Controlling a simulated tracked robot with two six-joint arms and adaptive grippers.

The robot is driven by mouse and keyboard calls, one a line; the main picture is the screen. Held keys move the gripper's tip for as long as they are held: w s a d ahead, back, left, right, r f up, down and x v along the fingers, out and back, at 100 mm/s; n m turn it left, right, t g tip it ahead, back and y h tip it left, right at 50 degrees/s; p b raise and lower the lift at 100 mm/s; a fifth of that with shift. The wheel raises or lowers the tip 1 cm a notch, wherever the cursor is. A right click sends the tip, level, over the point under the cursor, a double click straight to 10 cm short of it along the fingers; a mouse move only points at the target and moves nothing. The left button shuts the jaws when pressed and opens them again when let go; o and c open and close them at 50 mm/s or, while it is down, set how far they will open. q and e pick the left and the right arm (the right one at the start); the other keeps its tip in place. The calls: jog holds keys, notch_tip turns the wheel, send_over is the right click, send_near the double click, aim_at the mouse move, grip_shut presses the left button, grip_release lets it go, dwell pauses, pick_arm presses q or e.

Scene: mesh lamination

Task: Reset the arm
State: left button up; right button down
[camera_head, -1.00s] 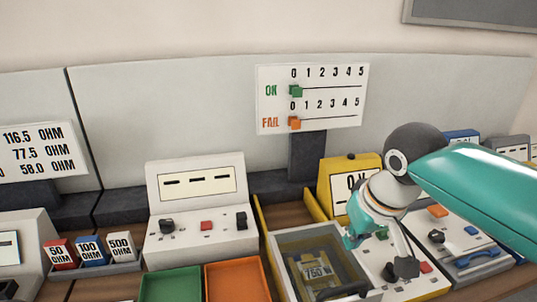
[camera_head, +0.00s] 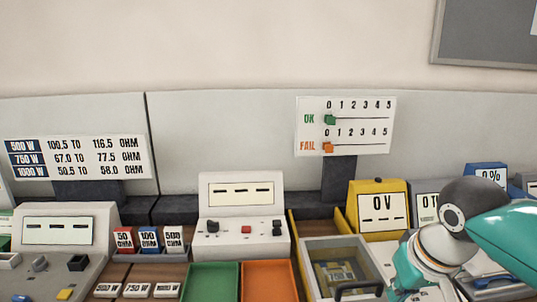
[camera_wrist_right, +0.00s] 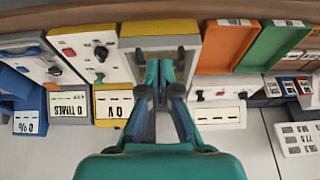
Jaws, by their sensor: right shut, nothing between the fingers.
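My right arm comes in from the right edge in the head view, with a teal link and a dark round joint. My right gripper (camera_head: 402,290) hangs low beside the right side of the grey open box. Its fingertips are hard to make out there. In the right wrist view the gripper (camera_wrist_right: 160,72) has its fingers close together, shut and empty, over the yellow-edged area. My left gripper is in neither view.
The grey box (camera_head: 307,244) holds a yellowish part (camera_head: 335,276). Yellow 0 V meter (camera_head: 379,206) stands behind it. Green tray (camera_head: 211,283) and orange tray (camera_head: 268,282) lie left. White tester (camera_head: 244,205), small ohm blocks (camera_head: 149,239) and counter board (camera_head: 345,125) stand around.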

jog(key=s+f+g, duration=0.3)
jog(key=f+g, duration=0.4)
jog(key=f, duration=1.8)
jog(key=s+a+f+m+y, duration=0.1)
jog(key=s+a+f+y, duration=0.1)
jog(key=s+a+f, duration=0.55)
jog(key=s+a+f+m+y, duration=0.25)
jog(key=s+f, duration=0.65)
jog(key=f, duration=0.5)
jog(key=w+t, duration=0.2)
jog(key=w, duration=0.1)
jog(key=w+f+t, duration=0.1)
jog(key=shift+w+d+n+h, duration=0.2)
jog(key=shift+d+n+h, duration=0.15)
jog(key=shift+d, duration=0.05)
